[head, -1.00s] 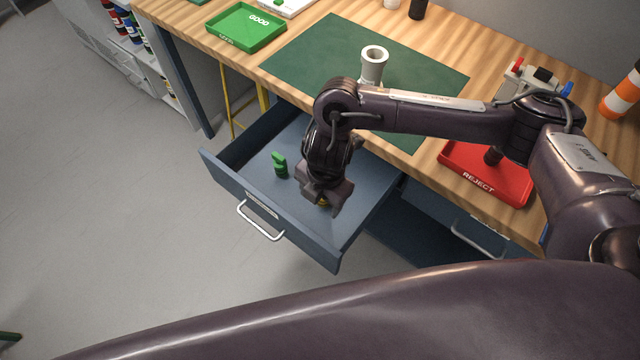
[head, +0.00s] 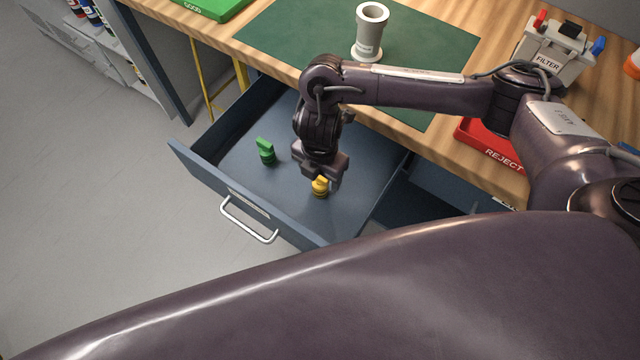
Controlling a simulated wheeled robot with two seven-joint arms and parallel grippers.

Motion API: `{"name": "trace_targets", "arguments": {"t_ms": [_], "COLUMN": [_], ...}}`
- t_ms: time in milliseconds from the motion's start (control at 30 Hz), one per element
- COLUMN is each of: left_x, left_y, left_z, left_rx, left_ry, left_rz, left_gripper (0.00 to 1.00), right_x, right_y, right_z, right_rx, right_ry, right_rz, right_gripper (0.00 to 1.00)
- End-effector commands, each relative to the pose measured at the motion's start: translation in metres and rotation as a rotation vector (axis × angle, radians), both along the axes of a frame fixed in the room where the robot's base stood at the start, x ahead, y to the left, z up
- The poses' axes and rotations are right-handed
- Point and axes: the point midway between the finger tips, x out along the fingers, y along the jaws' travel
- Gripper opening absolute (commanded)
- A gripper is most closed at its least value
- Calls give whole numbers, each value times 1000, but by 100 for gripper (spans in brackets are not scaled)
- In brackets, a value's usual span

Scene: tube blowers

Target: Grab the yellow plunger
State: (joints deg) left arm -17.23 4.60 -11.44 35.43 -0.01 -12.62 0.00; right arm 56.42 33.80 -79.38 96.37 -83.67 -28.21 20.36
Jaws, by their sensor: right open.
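The yellow plunger (head: 320,189) stands in the open blue drawer (head: 235,125), towards its right front part. My right gripper (head: 321,180) points down over it, open. Its fingers are at the plunger's top and hide part of it. I cannot tell whether they touch it. A green plunger (head: 266,151) stands in the same drawer to the left, apart from the gripper. My left gripper is not in view.
The wooden bench (head: 290,65) bears a green mat (head: 290,35), a white tube (head: 369,35), a red REJECT tray (head: 490,150), a green tray (head: 205,5) and a filter box (head: 552,62). The drawer's walls surround the gripper. The drawer's left part is clear around the green plunger.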

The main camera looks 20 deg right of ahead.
Motion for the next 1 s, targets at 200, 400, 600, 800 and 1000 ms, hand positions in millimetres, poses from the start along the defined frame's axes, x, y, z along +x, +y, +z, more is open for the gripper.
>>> {"name": "trace_targets", "arguments": {"t_ms": [200,400,600,800,1000], "left_x": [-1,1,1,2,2], "left_y": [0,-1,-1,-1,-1], "left_z": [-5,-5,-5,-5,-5], "left_rx": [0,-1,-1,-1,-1], "left_ry": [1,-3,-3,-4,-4], "left_rz": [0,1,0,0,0], "left_gripper": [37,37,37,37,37], "right_x": [-2,-2,-2,-2,-2], "right_y": [-1,-1,-1,-1,-1], "right_z": [-33,-44,-44,-43,-43], "right_rx": [-2,-1,-1,-1,0], "right_ry": [2,-1,-1,-1,-1], "right_rz": [-1,0,1,1,1], "right_gripper": [65,65,60,34,15]}}
